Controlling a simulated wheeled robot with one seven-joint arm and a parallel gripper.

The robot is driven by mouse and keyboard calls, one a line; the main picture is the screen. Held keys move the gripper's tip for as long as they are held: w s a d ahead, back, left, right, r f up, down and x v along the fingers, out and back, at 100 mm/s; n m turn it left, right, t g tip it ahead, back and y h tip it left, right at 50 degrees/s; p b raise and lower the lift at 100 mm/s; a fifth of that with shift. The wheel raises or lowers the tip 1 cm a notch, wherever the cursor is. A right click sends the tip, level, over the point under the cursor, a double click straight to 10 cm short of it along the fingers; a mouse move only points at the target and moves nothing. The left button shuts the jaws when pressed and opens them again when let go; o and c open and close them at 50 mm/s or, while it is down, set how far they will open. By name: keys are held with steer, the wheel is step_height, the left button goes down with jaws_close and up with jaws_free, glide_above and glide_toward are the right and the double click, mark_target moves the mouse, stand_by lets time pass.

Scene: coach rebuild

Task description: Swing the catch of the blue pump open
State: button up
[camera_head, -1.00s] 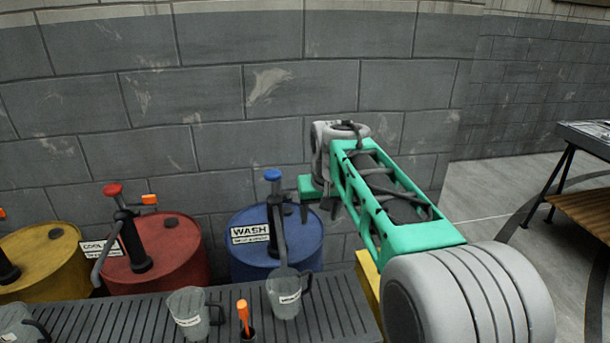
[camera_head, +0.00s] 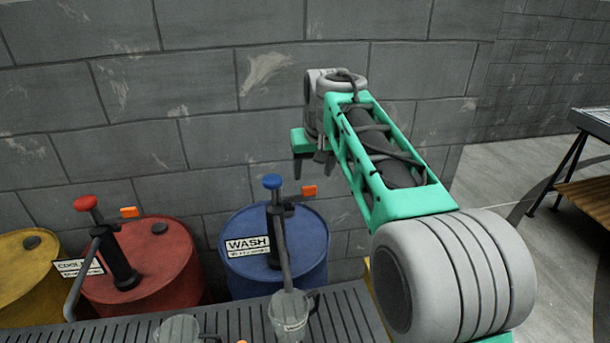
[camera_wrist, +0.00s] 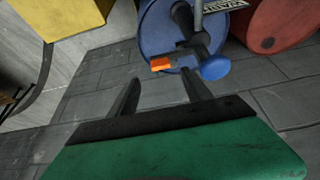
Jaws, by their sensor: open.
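The blue pump has a round blue knob (camera_head: 272,182) on a dark post, which stands on the blue drum (camera_head: 312,262) labelled WASH. Its small orange catch (camera_head: 309,190) sticks out to the right of the post. In the wrist view the orange catch (camera_wrist: 160,64) lies beside the blue knob (camera_wrist: 215,67), beyond the fingertips. My gripper (camera_head: 312,176) is open and empty, just above the catch in the head view. In the wrist view my gripper (camera_wrist: 163,84) has its two dark fingers apart, with the catch showing between and past them, apparently not touched.
A red drum (camera_head: 180,265) with a red-knobbed pump (camera_head: 86,202) stands to the left, with a yellow drum (camera_head: 20,280) beyond. A clear jug (camera_head: 290,316) stands under the blue pump's spout on a ribbed grey bench (camera_head: 240,322). The wall is close behind.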

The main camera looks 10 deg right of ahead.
mark_target(310, 187)
steer(key=x, duration=0.7)
steer(key=shift+w+f, duration=0.25)
steer(key=shift+f, duration=0.1)
steer(key=shift+c, duration=0.4)
jaws_close()
stand_by(0.6)
